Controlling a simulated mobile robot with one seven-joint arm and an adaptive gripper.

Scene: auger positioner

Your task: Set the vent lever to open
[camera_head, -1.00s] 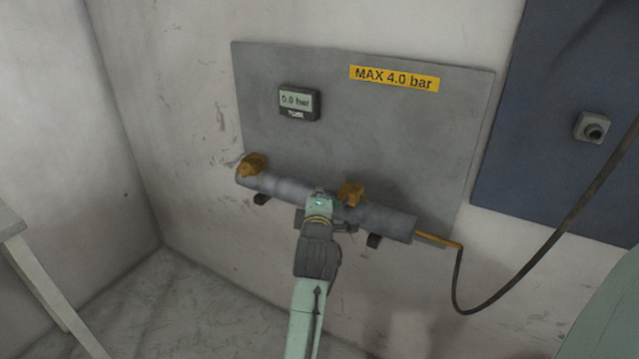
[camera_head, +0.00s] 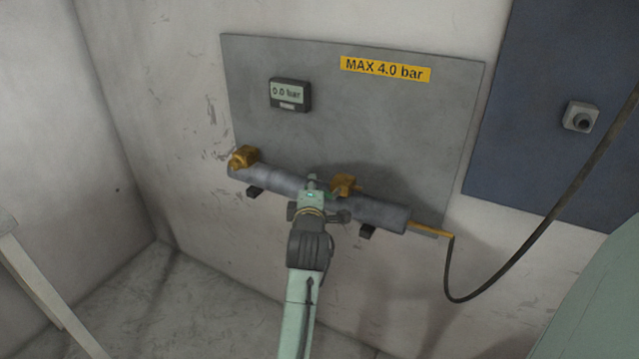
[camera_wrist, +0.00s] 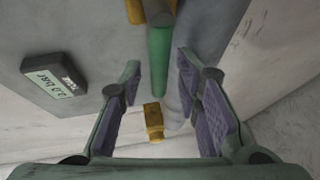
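A bar with a green grip (camera_wrist: 159,60) and a grey upper end runs down between my fingers in the wrist view; it looks like a lever handle. My gripper (camera_wrist: 155,95) is open, with a finger on each side of the bar and gaps showing on both sides. In the head view my gripper (camera_head: 314,200) is in front of the middle of the grey pipe (camera_head: 375,211), left of a brass fitting (camera_head: 345,184). A second brass fitting (camera_head: 244,157) is at the pipe's left end. My gripper hides part of the pipe and most of the lever.
A dark hose (camera_head: 545,225) hangs at the right from the pipe's end. A blue panel (camera_head: 540,110) carries a small knob box (camera_head: 581,117).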

